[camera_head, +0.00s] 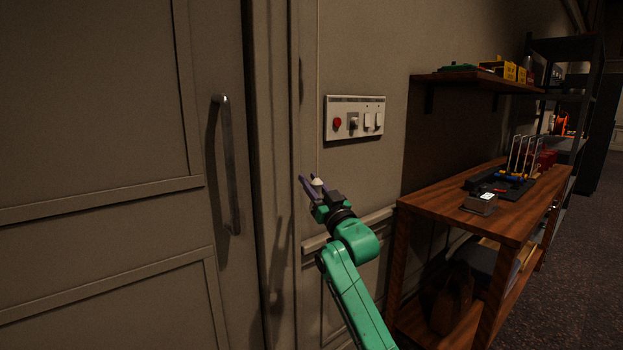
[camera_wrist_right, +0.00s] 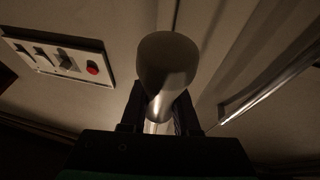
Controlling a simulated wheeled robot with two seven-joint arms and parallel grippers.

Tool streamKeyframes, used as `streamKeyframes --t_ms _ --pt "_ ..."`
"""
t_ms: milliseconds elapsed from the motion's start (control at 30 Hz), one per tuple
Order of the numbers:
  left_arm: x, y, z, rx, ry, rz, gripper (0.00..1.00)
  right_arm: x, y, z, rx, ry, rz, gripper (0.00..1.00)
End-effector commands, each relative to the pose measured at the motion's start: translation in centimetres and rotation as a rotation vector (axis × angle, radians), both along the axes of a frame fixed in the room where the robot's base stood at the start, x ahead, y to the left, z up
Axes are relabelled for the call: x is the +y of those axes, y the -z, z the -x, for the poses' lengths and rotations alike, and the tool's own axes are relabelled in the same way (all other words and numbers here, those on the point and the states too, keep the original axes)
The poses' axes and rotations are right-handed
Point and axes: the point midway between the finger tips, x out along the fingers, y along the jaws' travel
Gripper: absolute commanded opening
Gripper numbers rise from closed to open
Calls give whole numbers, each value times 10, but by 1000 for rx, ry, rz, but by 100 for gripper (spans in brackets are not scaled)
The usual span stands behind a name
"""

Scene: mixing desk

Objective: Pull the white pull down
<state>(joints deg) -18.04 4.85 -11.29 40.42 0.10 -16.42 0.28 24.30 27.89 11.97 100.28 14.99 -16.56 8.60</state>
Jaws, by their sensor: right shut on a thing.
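The white pull (camera_head: 318,183) is a small pale knob hanging on a thin vertical cord (camera_head: 318,120) in front of the wall, beside the door frame. In the right wrist view the pull (camera_wrist_right: 167,65) is large, rounded and centred between the fingers. My right gripper (camera_head: 313,186), on a green arm, is at the pull, with its fingers on either side of it. It is shut on the pull; the fingers show dark in the right wrist view (camera_wrist_right: 158,112). My left gripper is not in view.
A switch panel (camera_head: 355,118) with a red button is on the wall right of the cord. A door with a long metal handle (camera_head: 228,165) is at left. A wooden workbench (camera_head: 480,215) with tools stands at right, below a wall shelf (camera_head: 470,82).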

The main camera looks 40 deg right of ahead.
Motion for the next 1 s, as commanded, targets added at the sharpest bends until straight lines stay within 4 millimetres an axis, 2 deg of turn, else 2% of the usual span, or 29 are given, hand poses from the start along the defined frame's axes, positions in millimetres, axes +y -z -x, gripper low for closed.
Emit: streamKeyframes --t_ms 333,367,400,433,767,900,1000 --pt "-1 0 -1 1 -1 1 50 0 2 -1 4 0 -2 0" --pt "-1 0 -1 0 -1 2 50 0 2 -1 4 0 -2 41" --pt "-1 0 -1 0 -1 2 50 0 2 -1 3 0 -1 56" --pt "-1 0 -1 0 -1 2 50 0 2 -1 3 0 -1 60" --pt "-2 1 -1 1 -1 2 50 0 2 2 1 0 0 60" --pt "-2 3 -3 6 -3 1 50 3 11 16 2 -1 0 60" --pt "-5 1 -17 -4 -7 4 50 7 20 35 3 -1 1 60"
